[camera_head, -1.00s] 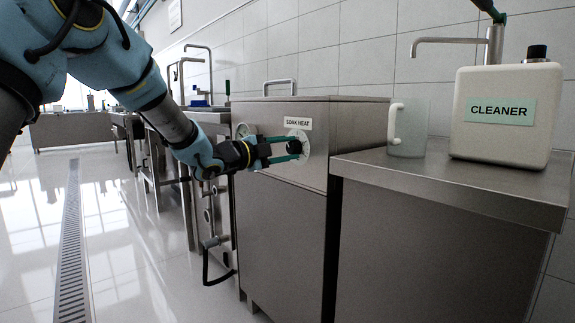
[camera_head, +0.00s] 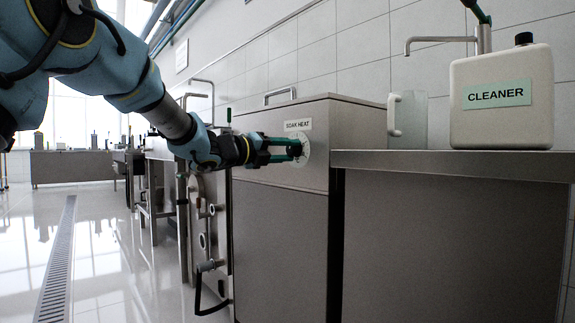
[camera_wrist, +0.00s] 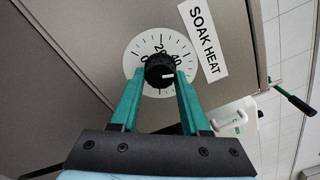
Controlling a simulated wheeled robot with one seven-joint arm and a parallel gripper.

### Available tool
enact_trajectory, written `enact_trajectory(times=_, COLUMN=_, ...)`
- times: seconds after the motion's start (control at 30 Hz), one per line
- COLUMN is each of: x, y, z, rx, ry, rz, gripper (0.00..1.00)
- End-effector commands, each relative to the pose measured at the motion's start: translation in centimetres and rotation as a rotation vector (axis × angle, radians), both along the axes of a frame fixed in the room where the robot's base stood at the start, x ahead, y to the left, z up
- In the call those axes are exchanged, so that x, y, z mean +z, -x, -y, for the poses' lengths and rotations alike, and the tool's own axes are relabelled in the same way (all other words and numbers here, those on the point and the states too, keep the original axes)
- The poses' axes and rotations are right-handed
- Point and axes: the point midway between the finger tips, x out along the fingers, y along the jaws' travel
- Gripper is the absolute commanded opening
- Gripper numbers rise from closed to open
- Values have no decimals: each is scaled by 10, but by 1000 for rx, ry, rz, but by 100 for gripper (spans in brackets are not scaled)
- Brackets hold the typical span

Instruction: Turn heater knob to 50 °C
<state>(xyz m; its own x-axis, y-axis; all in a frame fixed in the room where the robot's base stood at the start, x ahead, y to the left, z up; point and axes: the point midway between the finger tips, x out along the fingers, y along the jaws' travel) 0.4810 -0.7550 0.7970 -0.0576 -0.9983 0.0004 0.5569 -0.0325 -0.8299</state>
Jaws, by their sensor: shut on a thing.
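The heater knob (camera_wrist: 158,66) is black and round with a white pointer line, set on a white dial (camera_wrist: 134,50) marked 0, 20 and 40. The pointer line faces right in the wrist view, past the 40 mark; the numbers beyond are hidden by a finger. My gripper (camera_wrist: 159,80) has its green fingers on either side of the knob, shut on it. In the head view my gripper (camera_head: 296,149) reaches the dial (camera_head: 306,148) on the front of the steel heater cabinet (camera_head: 280,215), below the SOAK HEAT label (camera_head: 298,125).
A steel counter (camera_head: 450,161) stands at the right with a white CLEANER container (camera_head: 500,120) and a clear jug (camera_head: 412,118). A sink unit with pipes (camera_head: 207,225) is left of the cabinet. The floor at the left is open, with a drain grate (camera_head: 58,265).

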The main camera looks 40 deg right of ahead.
Motion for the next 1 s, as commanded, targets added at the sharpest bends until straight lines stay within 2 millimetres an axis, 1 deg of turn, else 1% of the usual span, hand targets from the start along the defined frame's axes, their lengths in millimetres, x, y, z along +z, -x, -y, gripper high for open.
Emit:
enact_trajectory(times=0.03, x=-4, y=0, z=0, rx=1, ry=2, rz=30, gripper=0)
enact_trajectory(times=0.2, x=-3, y=-1, z=0, rx=1, ry=6, rz=115, gripper=0)
enact_trajectory(times=0.4, x=-3, y=-1, z=0, rx=3, ry=8, rz=171, gripper=0)
enact_trajectory(times=0.93, x=-1, y=-2, z=0, rx=3, ry=9, rz=189, gripper=0)
enact_trajectory(times=0.97, x=-1, y=-2, z=0, rx=3, ry=9, rz=189, gripper=49)
enact_trajectory(times=1.0, x=-1, y=-1, z=0, rx=2, ry=10, rz=189, gripper=54)
